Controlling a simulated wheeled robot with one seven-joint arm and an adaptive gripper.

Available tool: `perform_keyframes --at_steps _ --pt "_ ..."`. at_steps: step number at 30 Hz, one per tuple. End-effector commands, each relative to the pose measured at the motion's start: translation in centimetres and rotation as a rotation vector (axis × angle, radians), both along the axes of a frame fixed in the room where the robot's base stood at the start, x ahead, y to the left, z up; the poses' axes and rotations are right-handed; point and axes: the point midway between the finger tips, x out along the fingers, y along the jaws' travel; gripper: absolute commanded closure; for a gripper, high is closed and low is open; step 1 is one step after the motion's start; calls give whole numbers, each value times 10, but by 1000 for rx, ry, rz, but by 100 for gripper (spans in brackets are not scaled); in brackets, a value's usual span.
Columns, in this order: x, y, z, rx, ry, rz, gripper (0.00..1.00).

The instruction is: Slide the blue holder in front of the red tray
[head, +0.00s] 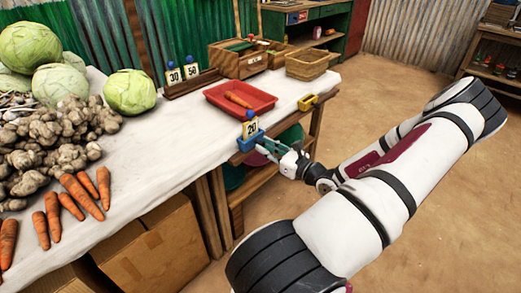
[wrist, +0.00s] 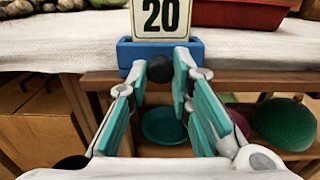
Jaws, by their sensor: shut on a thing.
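The blue holder (head: 243,144) stands at the table's front edge, upright, with a white "20" card (head: 250,128) in it. The holder (wrist: 132,52) fills the top middle of the wrist view and has a dark round knob (wrist: 160,69) on its front. My gripper (head: 264,145) reaches it from the front right, with its fingers (wrist: 172,75) closed around the knob. The red tray (head: 212,97) lies behind the holder on the white cloth and holds a carrot (head: 238,100). In the wrist view the tray (wrist: 240,14) is behind and to the right.
A yellow holder (head: 308,103) sits at the table edge to the right. "30" and "50" cards (head: 182,74) stand in a rack behind. Cabbages, roots and carrots (head: 75,190) cover the left side. A wicker basket (head: 312,63) stands at the back right. Bare cloth lies left of the holder.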

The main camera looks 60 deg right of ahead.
Motion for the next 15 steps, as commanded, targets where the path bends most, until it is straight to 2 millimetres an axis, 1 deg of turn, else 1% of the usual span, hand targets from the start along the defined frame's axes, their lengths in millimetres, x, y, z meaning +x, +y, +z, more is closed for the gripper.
perform_keyframes --at_steps 1,6,12,15 --pt "-2 -10 2 -4 3 -1 100" --pt "-10 -40 1 -4 4 -1 100" --pt "-17 -71 1 -3 2 -1 100" --pt "-20 -83 0 -3 2 0 100"
